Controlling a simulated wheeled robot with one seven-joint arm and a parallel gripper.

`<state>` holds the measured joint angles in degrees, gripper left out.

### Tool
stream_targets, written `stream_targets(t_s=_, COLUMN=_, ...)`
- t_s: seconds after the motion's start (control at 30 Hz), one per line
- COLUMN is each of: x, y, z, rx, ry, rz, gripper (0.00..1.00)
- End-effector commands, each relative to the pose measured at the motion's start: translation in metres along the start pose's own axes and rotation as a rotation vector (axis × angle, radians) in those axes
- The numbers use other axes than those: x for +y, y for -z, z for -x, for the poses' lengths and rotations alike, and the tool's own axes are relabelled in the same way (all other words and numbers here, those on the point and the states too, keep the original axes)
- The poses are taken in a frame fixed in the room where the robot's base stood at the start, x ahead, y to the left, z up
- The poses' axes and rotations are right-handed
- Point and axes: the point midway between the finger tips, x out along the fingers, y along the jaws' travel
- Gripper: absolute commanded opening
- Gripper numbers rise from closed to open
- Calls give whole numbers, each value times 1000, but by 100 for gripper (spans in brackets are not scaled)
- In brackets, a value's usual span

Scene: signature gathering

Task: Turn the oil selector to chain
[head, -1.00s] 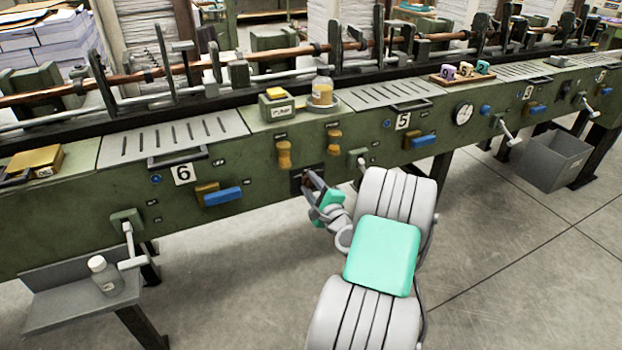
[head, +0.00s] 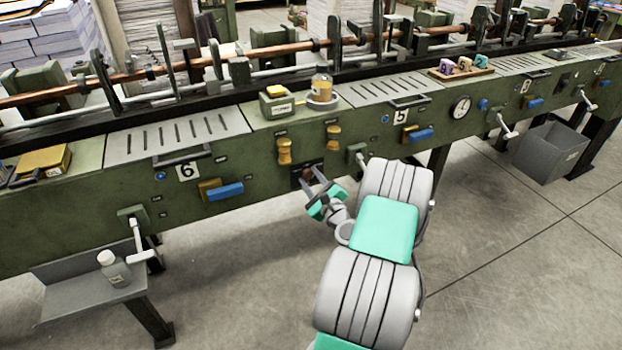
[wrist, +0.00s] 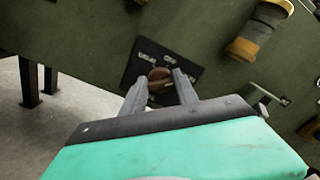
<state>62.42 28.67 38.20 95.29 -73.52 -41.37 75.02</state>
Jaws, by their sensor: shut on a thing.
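The oil selector is a round brown knob (wrist: 158,78) on a black plate (wrist: 132,72) with small white lettering, on the green machine's front. One mark above the knob seems to read OFF; I cannot read the other lettering surely. In the wrist view my gripper (wrist: 161,83) has a finger on each side of the knob and is shut on it. In the head view my gripper (head: 313,182) reaches the dark selector plate (head: 299,177) below two yellow-brown handles. The fingers partly hide the plate and knob, so I cannot tell the setting.
A yellow-brown handle (wrist: 250,40) sticks out at upper right in the wrist view. A crank (head: 358,158) stands just right of my gripper in the head view. A blue handle (head: 225,192) sits to the left. The floor in front is open.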

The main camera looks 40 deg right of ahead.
Motion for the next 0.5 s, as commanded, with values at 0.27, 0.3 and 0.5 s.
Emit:
stream_targets(t_s=0.27, x=-1, y=0, z=0, rx=0, ry=1, rz=0, gripper=39)
stream_targets(t_s=0.3, x=-1, y=0, z=0, rx=0, ry=1, rz=0, gripper=42)
stream_targets(t_s=0.5, x=0, y=0, z=0, rx=0, ry=1, rz=1, gripper=56)
